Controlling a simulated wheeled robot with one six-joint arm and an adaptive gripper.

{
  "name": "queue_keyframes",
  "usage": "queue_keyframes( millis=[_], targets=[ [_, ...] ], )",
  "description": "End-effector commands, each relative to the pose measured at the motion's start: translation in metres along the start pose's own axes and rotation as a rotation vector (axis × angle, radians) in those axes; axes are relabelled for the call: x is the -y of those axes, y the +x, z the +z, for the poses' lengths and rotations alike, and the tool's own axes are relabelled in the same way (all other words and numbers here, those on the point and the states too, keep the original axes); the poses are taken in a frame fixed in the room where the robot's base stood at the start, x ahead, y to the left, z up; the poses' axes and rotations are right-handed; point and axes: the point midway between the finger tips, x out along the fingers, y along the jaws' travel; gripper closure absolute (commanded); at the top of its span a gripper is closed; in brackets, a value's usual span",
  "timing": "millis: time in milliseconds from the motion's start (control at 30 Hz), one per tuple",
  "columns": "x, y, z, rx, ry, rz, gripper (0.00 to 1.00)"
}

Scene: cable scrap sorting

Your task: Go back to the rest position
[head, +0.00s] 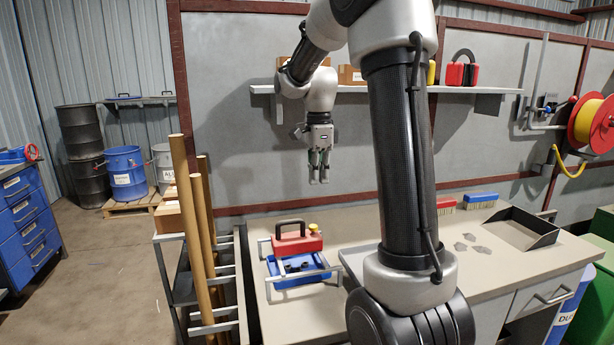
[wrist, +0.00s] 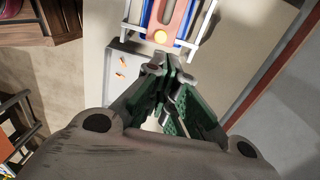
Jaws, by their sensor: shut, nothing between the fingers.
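My gripper (head: 319,178) hangs pointing down in the head view, high above the workbench (head: 350,236). It is shut and empty. In the wrist view my gripper's fingertips (wrist: 172,68) are together with nothing between them. A red device with a black handle (head: 298,240) stands on a blue tray (head: 300,268) with metal rails at the bench's left part, below and a little left of my gripper. In the wrist view the red device (wrist: 165,20) shows at the top, beyond the fingertips. A pale tray with small orange-copper pieces (wrist: 122,68) lies left of the fingertips in the wrist view.
A shelf (head: 400,89) with boxes and a red-black item (head: 462,70) runs along the wall behind my arm. Several grey flat pieces (head: 470,244), brushes (head: 481,200) and an open-topped metal bin (head: 520,229) are at the bench's right. Tall brown posts (head: 188,220) stand at its left.

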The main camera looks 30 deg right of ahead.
Motion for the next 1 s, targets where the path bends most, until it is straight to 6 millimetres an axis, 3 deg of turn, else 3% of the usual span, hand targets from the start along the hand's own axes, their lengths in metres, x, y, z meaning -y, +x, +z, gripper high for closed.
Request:
queue_keyframes(
  millis=[267,433,533,667,800,1000],
  targets=[
    [0.0,0.0,0.0,0.0,-0.031,0.0,1.0],
    [0.001,0.004,0.0,-0.001,-0.304,-0.011,1.0],
    [-0.014,0.022,-0.002,0.001,-0.557,0.014,1.0],
    [-0.052,0.023,-0.002,-0.006,-0.914,-0.002,1.0],
    [-0.111,0.013,0.002,-0.046,-1.319,-0.061,1.0],
    [-0.193,0.007,0.006,-0.156,-1.723,-0.17,1.0]
  ],
)
